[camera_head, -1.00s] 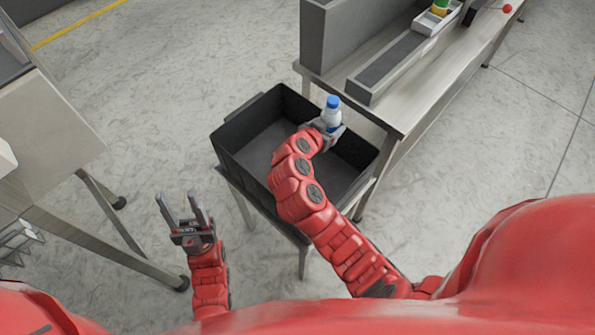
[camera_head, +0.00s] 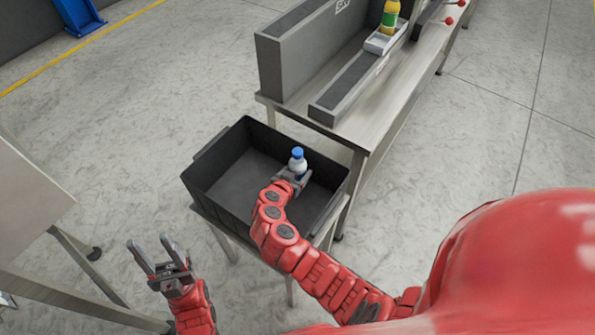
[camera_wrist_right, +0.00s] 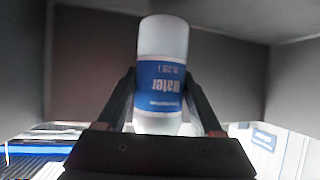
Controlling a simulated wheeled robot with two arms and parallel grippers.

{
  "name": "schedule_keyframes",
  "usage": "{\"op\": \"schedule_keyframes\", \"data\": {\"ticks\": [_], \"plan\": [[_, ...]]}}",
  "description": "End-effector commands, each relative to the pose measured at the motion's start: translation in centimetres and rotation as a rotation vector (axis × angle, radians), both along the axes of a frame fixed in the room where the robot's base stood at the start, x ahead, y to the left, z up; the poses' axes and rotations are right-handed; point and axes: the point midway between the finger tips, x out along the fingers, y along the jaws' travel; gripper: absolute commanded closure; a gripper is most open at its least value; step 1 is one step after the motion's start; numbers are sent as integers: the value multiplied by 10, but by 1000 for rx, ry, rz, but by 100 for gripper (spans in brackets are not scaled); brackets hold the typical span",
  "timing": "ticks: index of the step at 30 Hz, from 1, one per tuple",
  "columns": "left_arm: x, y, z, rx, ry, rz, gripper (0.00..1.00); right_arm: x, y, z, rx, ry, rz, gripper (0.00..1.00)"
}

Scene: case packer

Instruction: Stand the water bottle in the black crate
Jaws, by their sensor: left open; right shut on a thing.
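I cannot tell whether the bottle's base touches the crate floor. My left gripper (camera_head: 155,256) is open and empty, left of the crate and apart from it.
The crate stands on a small metal stand. A steel table (camera_head: 365,133) behind it carries a grey conveyor-like unit and a yellow-green bottle (camera_head: 390,17). Another metal table (camera_head: 28,200) is at the left. The crate floor beside the bottle looks empty.

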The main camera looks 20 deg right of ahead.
Motion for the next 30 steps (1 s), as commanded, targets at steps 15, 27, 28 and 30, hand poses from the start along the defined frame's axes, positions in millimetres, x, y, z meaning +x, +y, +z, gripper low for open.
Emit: {"op": "schedule_keyframes", "data": {"ticks": [15, 27, 28, 30], "plan": [[0, 0, -18, 0, 0, 0, 50, 0, 0, -10, -1, 0, 0, 100], [0, 0, -21, 0, 0, 0, 50, 0, 0, -12, 0, 0, 0, 9], [0, 0, -21, 0, 0, 0, 50, 0, 0, -12, 0, 0, 0, 3], [0, 0, -21, 0, 0, 0, 50, 0, 0, -12, 0, 0, 0, 2]]}}
